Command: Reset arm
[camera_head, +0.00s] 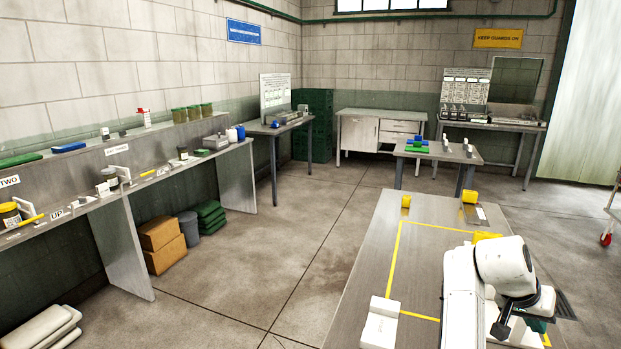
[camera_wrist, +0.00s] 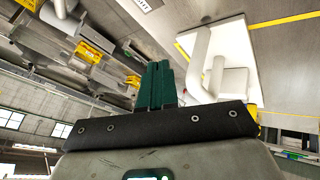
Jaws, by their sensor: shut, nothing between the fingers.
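My gripper (camera_wrist: 158,85) shows in the wrist view as two dark green fingers close together, shut and empty. In the head view my white arm is folded at the lower right, over the near grey table (camera_head: 372,262). The gripper is mostly hidden there behind the arm. A yellow tape outline (camera_head: 398,258) is marked on that table. A white block-like piece (camera_head: 380,325) lies at its near left side, apart from the arm. A yellow piece (camera_head: 484,237) shows just behind the arm.
Two small yellow pieces (camera_head: 406,201) (camera_head: 470,196) stand at the table's far end. A small table (camera_head: 435,151) with green, blue and white pieces is beyond. A long shelf bench (camera_head: 120,213) lines the left wall. The floor (camera_head: 270,250) between is clear.

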